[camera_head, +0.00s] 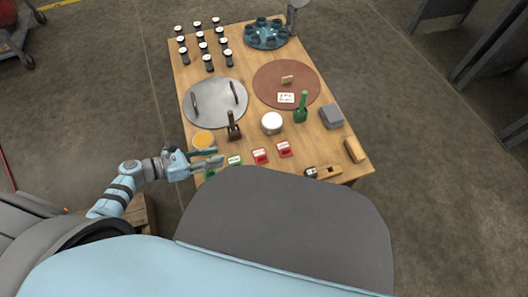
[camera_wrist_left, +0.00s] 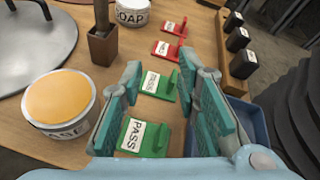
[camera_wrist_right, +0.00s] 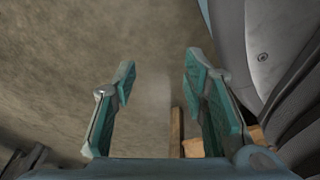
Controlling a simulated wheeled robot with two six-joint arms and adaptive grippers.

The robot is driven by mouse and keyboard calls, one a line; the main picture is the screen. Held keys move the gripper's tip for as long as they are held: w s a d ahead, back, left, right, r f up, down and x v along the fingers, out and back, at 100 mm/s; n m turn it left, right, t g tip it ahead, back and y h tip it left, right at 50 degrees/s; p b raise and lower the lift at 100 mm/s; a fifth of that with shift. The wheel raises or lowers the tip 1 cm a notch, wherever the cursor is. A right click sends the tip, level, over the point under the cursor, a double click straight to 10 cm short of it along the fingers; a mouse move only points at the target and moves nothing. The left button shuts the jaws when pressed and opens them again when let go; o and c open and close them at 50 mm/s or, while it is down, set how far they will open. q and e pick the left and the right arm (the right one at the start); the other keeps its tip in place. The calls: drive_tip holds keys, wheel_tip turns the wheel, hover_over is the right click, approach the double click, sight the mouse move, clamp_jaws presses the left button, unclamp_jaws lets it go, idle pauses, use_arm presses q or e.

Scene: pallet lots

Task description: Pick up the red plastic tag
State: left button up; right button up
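Two red plastic tags with white labels lie on the wooden table near its front edge, a left one (camera_head: 261,157) and a right one (camera_head: 283,149). In the left wrist view they show as a nearer red tag (camera_wrist_left: 167,50) and a farther one (camera_wrist_left: 174,28). My left gripper (camera_head: 218,156) is open and empty over two green tags, one marked PASS (camera_wrist_left: 143,136) and another (camera_wrist_left: 158,84) beyond it. The red tags are ahead of its fingers, untouched. My right gripper (camera_wrist_right: 158,80) is open and empty above the floor, away from the table; it is hidden in the head view.
An orange-topped tub (camera_wrist_left: 60,100) and a brown holder (camera_wrist_left: 103,43) stand left of my left gripper. A white tub (camera_head: 272,123) stands behind the red tags. A wooden block with black items (camera_head: 323,172) is to their right. A blue bin (camera_wrist_left: 247,117) is below the edge.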

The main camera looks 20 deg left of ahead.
sight(256, 162)
use_arm(q)
drive_tip(key=m, duration=0.1)
drive_tip(key=d+m+g, duration=0.1)
drive_tip(key=d+f+m, duration=0.1)
drive_tip(key=m, duration=0.1)
drive_tip(key=shift+w+g+h, duration=0.3)
drive_tip(key=shift+h, duration=0.1)
drive_tip(key=d, duration=0.2)
drive_tip(key=d+b, duration=0.1)
drive_tip(key=shift+w+d+f, duration=0.25)
drive_tip(key=shift+d, duration=0.05)
drive_tip(key=b+x, duration=0.1)
drive_tip(key=x, duration=0.3)
drive_tip(key=b+x, duration=0.1)
drive_tip(key=x, duration=0.3)
drive_tip(key=shift+a+f, duration=0.15)
drive_tip(key=shift+f, duration=0.05)
drive_tip(key=shift+w+d+f, duration=0.1)
drive_tip(key=shift+w+d, duration=0.15)
drive_tip(key=shift+d, duration=0.1)
clamp_jaws()
use_arm(e)
drive_tip(key=w+a+f+t, duration=0.1)
drive_tip(key=w, duration=0.4)
drive_tip(key=shift+w+a, duration=0.35)
drive_tip(key=shift+a, duration=0.05)
use_arm(q)
drive_tip(key=shift+s, duration=0.1)
